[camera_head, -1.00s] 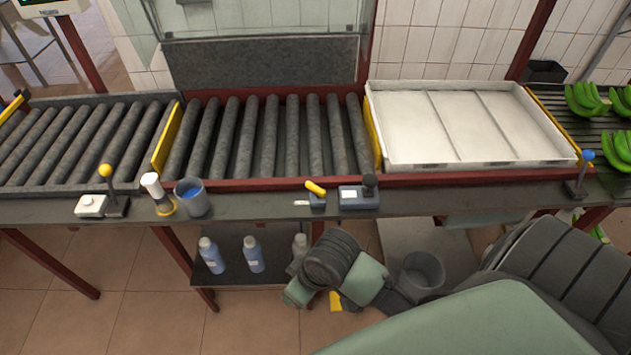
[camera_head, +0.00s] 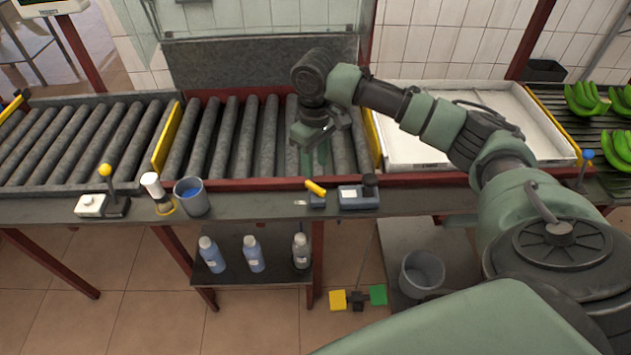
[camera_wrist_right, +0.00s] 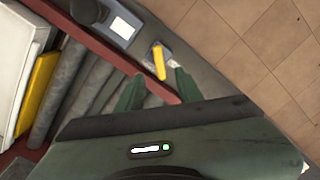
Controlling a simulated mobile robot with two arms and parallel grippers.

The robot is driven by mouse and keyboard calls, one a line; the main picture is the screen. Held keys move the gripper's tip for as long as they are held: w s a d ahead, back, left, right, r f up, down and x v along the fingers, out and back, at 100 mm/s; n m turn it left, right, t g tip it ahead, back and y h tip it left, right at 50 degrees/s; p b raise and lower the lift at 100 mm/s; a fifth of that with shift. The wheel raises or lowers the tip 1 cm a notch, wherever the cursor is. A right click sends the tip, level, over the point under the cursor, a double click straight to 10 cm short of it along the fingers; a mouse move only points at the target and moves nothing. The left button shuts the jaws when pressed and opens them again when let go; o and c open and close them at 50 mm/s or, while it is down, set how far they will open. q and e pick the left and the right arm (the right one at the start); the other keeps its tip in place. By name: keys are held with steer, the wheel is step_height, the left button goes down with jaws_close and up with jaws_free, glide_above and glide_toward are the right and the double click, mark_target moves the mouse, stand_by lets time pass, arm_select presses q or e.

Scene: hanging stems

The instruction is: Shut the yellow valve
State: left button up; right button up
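The yellow valve handle (camera_head: 315,187) sits on a small blue-grey body at the front ledge of the conveyor, slanting down to the right. In the right wrist view the handle (camera_wrist_right: 159,62) shows just beyond and between my fingertips, with the body partly behind it. My right gripper (camera_head: 314,160) points down over the rollers, above and behind the valve, apart from it. Its two green fingers (camera_wrist_right: 159,76) are spread with nothing between them. My left gripper is not in view.
A blue-grey device with a black knob (camera_head: 359,196) stands just right of the valve. A white tray (camera_head: 410,165) lies behind my right arm. Bottles (camera_head: 253,254) stand on the shelf below.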

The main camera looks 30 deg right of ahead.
mark_target(315, 186)
steer(key=shift+f+p, duration=0.65)
steer(key=shift+f, duration=3.15)
jaws_close()
